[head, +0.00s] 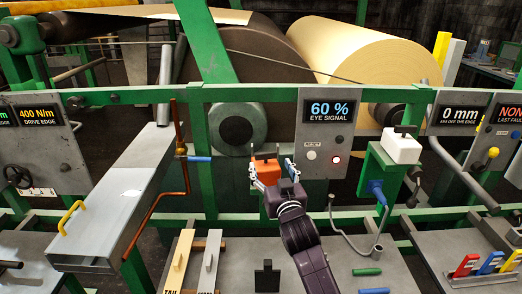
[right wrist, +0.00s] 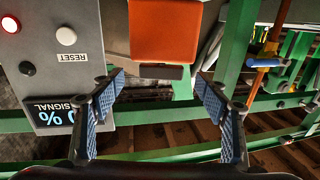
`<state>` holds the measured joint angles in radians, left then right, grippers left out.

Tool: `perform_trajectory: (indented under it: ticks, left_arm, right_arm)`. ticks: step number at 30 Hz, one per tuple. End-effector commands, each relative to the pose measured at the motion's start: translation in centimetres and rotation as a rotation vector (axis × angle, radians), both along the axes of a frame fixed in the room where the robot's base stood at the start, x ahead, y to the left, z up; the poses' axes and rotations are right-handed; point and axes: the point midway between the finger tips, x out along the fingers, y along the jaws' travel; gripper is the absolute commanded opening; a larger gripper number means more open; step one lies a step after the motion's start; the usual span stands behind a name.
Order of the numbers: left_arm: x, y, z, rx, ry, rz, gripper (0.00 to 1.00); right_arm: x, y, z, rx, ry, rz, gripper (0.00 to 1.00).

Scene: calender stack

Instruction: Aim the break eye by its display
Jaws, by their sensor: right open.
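The display (head: 329,109) on a grey panel reads 60 % EYE SIGNAL. An orange box (head: 265,163), seemingly the break eye, sits left of the panel's buttons; it also shows at the top of the right wrist view (right wrist: 166,30). My right gripper (head: 271,168) is open, with its fingers on either side of the orange box in the head view. In the right wrist view the blue-padded fingertips (right wrist: 161,78) stand apart, and the box lies ahead of the gap; I cannot tell whether they touch. My left gripper is not in view.
A white RESET button (head: 311,155) and a lit red button (head: 336,160) are on the panel. A white box (head: 402,148) on a green bracket stands right. A copper-coloured rod (head: 160,190) and a grey tray (head: 125,215) are left. Paper rolls (head: 365,65) lie behind the green frame.

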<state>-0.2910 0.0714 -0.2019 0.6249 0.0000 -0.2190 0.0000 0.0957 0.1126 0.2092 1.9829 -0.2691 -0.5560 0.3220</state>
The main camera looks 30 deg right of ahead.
Motion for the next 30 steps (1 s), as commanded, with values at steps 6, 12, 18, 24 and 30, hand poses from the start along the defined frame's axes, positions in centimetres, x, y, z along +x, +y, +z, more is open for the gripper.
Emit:
perform_trajectory:
  ticks: [6,12,18,24,30]
  left_arm:
    - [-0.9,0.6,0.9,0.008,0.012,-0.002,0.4]
    - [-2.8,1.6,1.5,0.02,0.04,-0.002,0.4]
    - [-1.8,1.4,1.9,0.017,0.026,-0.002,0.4]
    - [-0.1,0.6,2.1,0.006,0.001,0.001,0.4]
    - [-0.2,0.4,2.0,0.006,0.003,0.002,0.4]
  right_arm:
    - [2.3,-0.9,0.2,-0.003,0.001,0.0,0.68]
    - [4.9,-1.8,0.1,-0.001,0.004,0.0,0.68]
    - [6.5,-2.4,-0.1,-0.001,0.004,0.001,0.68]
    - [6.9,-2.6,-0.2,-0.001,0.004,0.001,0.68]
    - [6.9,-2.6,-0.2,-0.001,0.004,0.001,0.68]
